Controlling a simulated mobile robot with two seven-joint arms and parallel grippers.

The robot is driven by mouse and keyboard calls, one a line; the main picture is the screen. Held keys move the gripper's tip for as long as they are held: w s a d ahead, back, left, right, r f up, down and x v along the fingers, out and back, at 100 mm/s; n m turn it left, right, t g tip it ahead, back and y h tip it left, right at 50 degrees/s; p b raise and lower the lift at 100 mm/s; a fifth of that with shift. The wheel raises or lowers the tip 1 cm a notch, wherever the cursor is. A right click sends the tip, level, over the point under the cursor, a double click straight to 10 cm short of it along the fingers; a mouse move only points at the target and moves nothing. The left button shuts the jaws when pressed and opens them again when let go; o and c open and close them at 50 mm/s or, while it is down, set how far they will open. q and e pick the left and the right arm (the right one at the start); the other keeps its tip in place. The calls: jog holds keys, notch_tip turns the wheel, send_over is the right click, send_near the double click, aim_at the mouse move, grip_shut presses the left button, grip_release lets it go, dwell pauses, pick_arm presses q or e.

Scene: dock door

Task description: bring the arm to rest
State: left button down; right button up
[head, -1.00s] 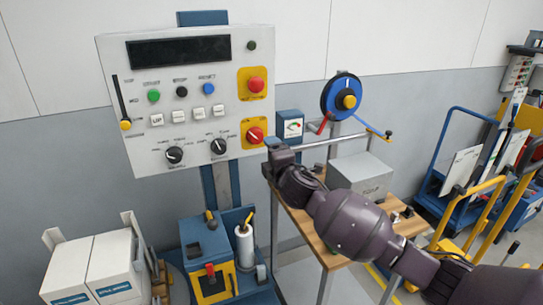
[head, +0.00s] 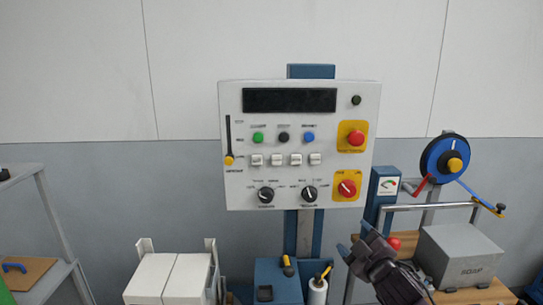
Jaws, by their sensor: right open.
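My right gripper (head: 355,240) is at the lower middle right of the head view, below the control panel (head: 230,190). Its two fingertips are apart and nothing shows between them. My right arm comes up from the bottom edge, in front of the wooden bench (head: 364,246). The gripper appears clear of the panel. My left gripper is not in view.
The panel carries buttons, knobs and a red emergency button (head: 356,138). A grey box marked SOAP (head: 462,258) and a blue reel (head: 433,158) are right of the gripper. White boxes (head: 168,277) stand lower left. A grey shelf frame (head: 52,215) is far left.

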jog(key=s+d+f+m+g+h, duration=0.1)
jog(key=s+d+f+m+g, duration=0.1)
jog(key=s+f, duration=0.7)
jog(key=s+d+f+m+g+h, duration=0.1)
jog(key=s+d+f+m+g, duration=0.1)
jog(key=s+f+m, duration=0.3)
jog(key=s+d+f+m+g+h+b, duration=0.1)
jog(key=s+d+f+m+h, duration=0.1)
jog(key=s+f, duration=1.2)
jog(key=s+d+m, duration=0.1)
jog(key=s+m, duration=0.1)
jog(key=s, duration=0.2)
jog(key=shift+g, duration=0.4)
jog(key=shift+s, duration=0.1)
